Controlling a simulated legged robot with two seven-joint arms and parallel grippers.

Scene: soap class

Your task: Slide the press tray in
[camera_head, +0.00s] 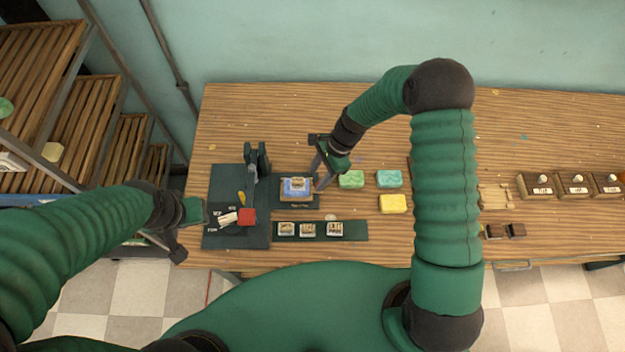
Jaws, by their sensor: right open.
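A dark green plate (283,205), which looks like the press tray, lies on the table with a blue soap bar (296,195) on it. A small pale stamp piece rests on the soap. The dark upright press (256,165) stands just left of it on a dark green base. My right gripper (319,182) is open, tilted down at the right side of the plate and soap. I cannot tell whether it touches them. My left gripper (178,245) is at the left table edge, beside the press base; its finger gap is unclear.
A dark strip (355,231) with several small stamps lies in front. A red block (247,217) and a yellow item sit on the left base. Green (351,180), teal (389,179) and yellow (393,204) soaps lie right. Slatted racks (82,135) stand left.

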